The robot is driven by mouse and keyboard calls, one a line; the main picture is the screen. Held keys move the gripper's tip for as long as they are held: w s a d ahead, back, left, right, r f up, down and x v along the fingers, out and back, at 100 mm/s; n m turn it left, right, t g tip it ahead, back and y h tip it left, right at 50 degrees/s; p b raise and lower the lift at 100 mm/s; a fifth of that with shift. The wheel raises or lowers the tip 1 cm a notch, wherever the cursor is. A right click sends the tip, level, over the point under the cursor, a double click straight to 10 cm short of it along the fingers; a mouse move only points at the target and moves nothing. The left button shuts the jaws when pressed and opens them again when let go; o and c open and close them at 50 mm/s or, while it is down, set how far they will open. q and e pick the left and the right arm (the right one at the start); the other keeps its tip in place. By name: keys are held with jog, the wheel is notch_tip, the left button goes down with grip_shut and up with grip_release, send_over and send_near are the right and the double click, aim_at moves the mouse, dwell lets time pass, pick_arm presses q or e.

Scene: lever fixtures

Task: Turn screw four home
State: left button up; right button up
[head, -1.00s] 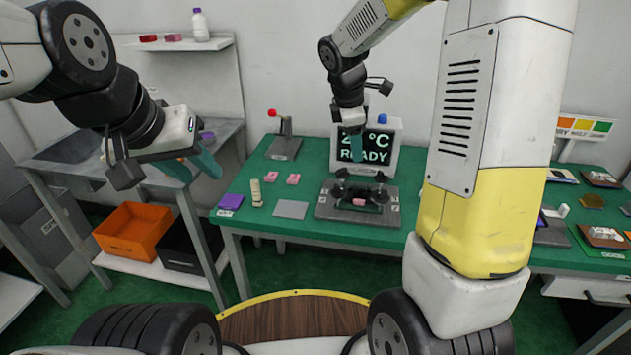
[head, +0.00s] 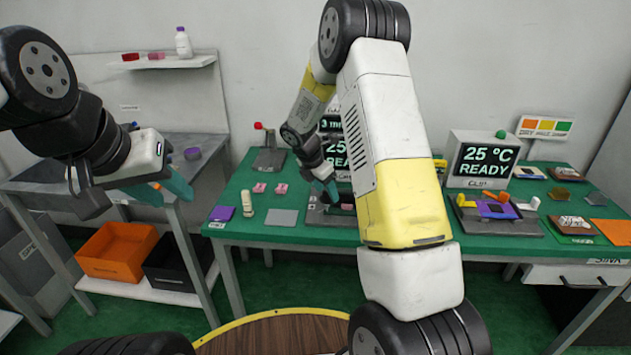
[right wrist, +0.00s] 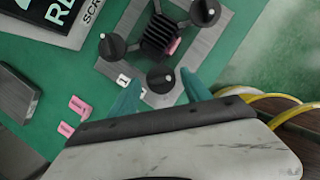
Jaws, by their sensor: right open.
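The screw fixture is a grey plate (right wrist: 196,72) with dark knobs around a ribbed black block (right wrist: 158,38). Three knobs show in the right wrist view: upper right (right wrist: 205,12), left (right wrist: 111,46) and near the fingers (right wrist: 160,79). A pink piece (right wrist: 173,46) sits at the block. In the head view, my right arm partly hides the fixture. My left gripper (head: 165,190) looks open and empty, away at the left.
Pink blocks (head: 270,188), a grey pad (head: 282,217) and a red-knobbed lever (head: 268,150) are left of the fixture on the green table. A second station with a purple part (head: 497,211) and a screen (head: 484,160) stands at the right.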

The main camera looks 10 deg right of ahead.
jog(key=shift+d+f, duration=0.1)
jog(key=shift+f, duration=0.1)
jog(key=shift+c, duration=0.5)
grip_shut()
